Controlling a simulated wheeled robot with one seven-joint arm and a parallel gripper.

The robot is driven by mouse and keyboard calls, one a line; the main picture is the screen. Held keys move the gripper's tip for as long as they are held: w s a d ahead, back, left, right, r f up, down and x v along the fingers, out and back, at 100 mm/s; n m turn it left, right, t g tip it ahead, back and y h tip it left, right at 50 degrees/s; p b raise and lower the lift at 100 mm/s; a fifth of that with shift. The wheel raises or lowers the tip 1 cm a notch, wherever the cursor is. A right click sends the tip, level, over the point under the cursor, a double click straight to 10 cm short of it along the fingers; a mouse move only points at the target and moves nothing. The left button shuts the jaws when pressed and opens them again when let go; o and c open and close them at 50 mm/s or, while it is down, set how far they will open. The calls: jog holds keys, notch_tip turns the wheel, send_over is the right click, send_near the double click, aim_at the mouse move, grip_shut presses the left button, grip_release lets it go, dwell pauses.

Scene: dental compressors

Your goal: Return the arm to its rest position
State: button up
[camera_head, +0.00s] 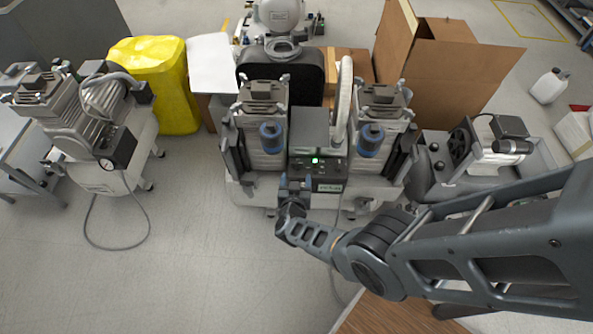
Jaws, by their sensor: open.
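My arm (480,250) reaches in from the right edge toward the middle of the picture. My gripper (295,183) is at its end, open, with nothing seen between the fingers. It is in front of the central dental compressor (263,150), close to the control box (328,176) with a lit green light (315,161). I cannot tell whether the fingertips touch the box. The arm hides part of the floor and of the right-hand compressor's base.
Another compressor (105,150) with a hose on the floor stands left, beside a yellow bin (165,85). A compressor (480,150) and an open cardboard box (450,70) stand right. A wooden surface (385,315) lies below my arm. Floor at front left is clear.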

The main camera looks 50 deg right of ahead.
jog(key=shift+s+a, duration=0.15)
jog(key=shift+a, duration=0.05)
dwell(0.5)
jog(key=s+a+r+n+t+y, duration=0.3)
jog(key=s+r+n+t, duration=0.1)
jog(key=s+r, duration=0.5)
jog(key=s+a+r+n+t+y, duration=0.35)
jog(key=s+r, duration=0.25)
jog(key=s, duration=0.6)
jog(key=s+a+r+n+y, duration=0.1)
jog(key=s+a+r, duration=0.2)
jog(key=r, duration=0.6)
jog(key=s+a+r+n+y, duration=0.1)
jog(key=s+a+r+y, duration=0.1)
jog(key=r, duration=0.7)
jog(key=s+a+r+n+y, duration=0.1)
jog(key=s+a+r, duration=0.3)
jog(key=r, duration=0.5)
jog(key=shift+s+a+g, duration=0.25)
jog(key=shift+s+g, duration=0.1)
jog(key=shift+s, duration=0.75)
